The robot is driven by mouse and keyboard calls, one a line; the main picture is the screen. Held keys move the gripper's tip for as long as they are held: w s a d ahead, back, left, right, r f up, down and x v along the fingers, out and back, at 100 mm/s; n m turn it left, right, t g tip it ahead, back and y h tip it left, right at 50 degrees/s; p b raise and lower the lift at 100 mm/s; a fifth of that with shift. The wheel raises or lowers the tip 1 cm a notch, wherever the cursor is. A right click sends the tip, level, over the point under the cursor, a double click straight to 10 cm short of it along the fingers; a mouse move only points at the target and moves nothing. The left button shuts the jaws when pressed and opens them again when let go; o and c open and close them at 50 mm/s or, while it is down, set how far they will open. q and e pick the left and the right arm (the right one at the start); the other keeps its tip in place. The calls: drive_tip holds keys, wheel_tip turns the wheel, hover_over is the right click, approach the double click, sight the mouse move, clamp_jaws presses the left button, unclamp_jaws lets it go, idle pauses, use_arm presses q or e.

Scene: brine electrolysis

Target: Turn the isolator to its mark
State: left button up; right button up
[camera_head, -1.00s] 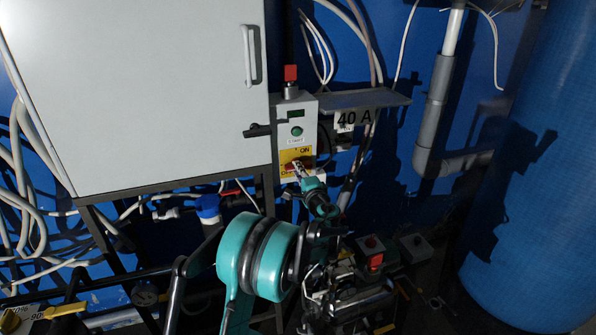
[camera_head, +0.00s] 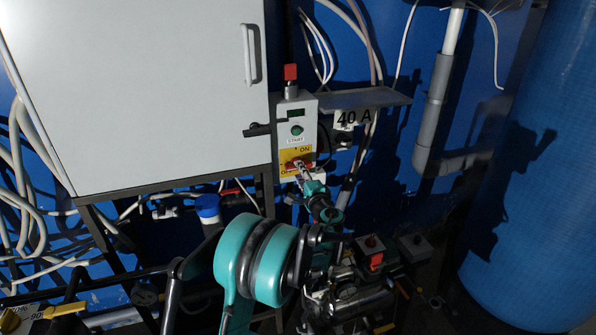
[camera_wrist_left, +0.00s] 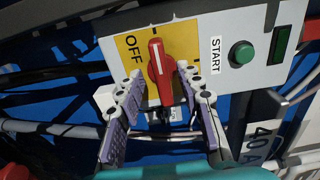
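The isolator is a red handle (camera_wrist_left: 161,72) with a white line, on a yellow plate (camera_wrist_left: 130,62) marked OFF and, in the head view, ON. In the head view its red handle (camera_head: 291,164) lies roughly level across the plate. My left gripper (camera_wrist_left: 162,78) has its two fingers apart, one either side of the handle's lower part in the wrist view, with small gaps seeming to show. In the head view the left gripper (camera_head: 303,173) is at the plate, partly covering the handle. The right finger hides part of the plate. My right gripper is not visible.
The green START button (camera_wrist_left: 242,54) is on the same grey box (camera_head: 310,125), above the plate. A red-topped knob (camera_head: 290,73) stands on the box. The white cabinet (camera_head: 130,90) is to the left, a shelf (camera_head: 365,98) with a 40 A label to the right.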

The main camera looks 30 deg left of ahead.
use_arm(q)
drive_tip(key=v, duration=0.9)
drive_tip(key=shift+s+d, duration=0.25)
drive_tip(key=s+d+f+n+g+h, duration=0.1)
drive_tip(key=s+d+h, duration=0.3)
drive_tip(key=s, duration=0.5)
drive_tip(key=s+d+f+n+g+h, duration=0.2)
drive_tip(key=s+d+f+n+h, duration=0.2)
drive_tip(key=s+d, duration=0.4)
drive_tip(key=s+d+f+n+g+h, duration=0.1)
drive_tip(key=s+d+f+n+h, duration=0.2)
drive_tip(key=s, duration=0.9)
drive_tip(key=d+h, duration=0.2)
drive_tip(key=d, duration=0.1)
drive_tip(key=shift+s+f+h, duration=0.2)
drive_tip(key=shift+s+h, duration=0.05)
drive_tip(key=shift+h, duration=0.15)
